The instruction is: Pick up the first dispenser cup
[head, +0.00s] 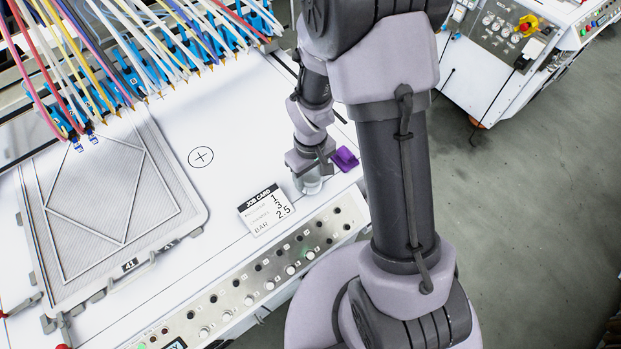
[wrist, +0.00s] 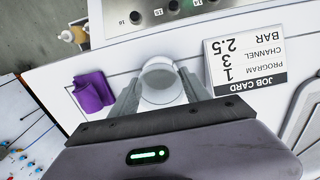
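A clear, glassy dispenser cup (head: 312,186) is at the right end of the white bench top, near its front edge. My gripper (head: 310,172) is right above and around it, pointing down. In the wrist view the round rim of the cup (wrist: 159,70) shows between the two grey fingers of my gripper (wrist: 160,84). One finger is on each side, very close to the cup wall. I cannot tell whether the fingers touch it. The cup appears upright; whether its base rests on the bench is unclear.
A purple cloth (head: 345,159) lies just right of the cup. A job card (head: 266,209) reading 1, 3, 2.5 BAR stands to its left. A knob panel (head: 265,280) runs along the front. A framed mesh screen (head: 105,200) and hoses with blue nozzles (head: 130,75) are left.

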